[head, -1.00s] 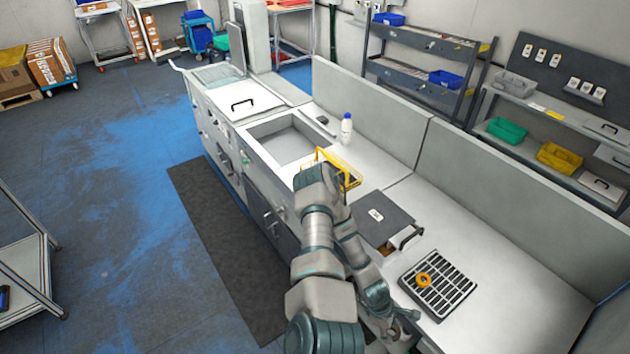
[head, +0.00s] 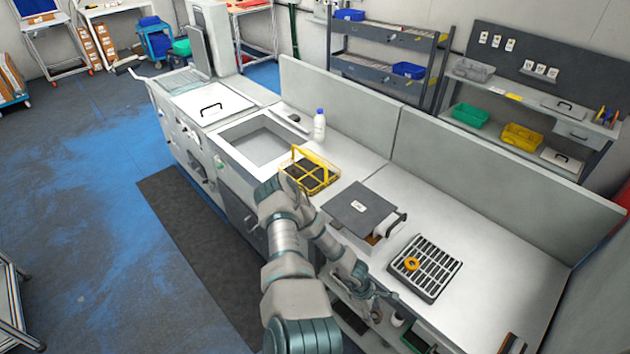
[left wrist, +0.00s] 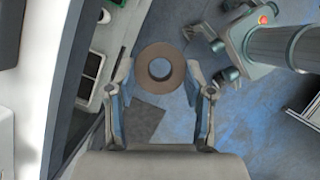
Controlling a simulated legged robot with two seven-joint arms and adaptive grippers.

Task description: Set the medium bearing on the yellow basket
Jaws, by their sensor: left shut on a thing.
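The yellow basket (head: 326,182), with a raised handle and dark compartments, stands on the bench beside the sink in the head view. My left gripper (head: 376,293) is low at the bench's front edge, in front of the black grate and well away from the basket. In the left wrist view my left gripper (left wrist: 161,80) is shut on a grey-brown ring, the bearing (left wrist: 143,70), held between its fingertips over the floor. My right gripper does not show.
A black slatted tray (head: 436,285) bearing an orange ring (head: 411,264) lies on the bench. A dark-lidded box (head: 358,207) stands between it and the basket. A white bottle (head: 319,126) stands behind the basket. The bench right of the tray is clear.

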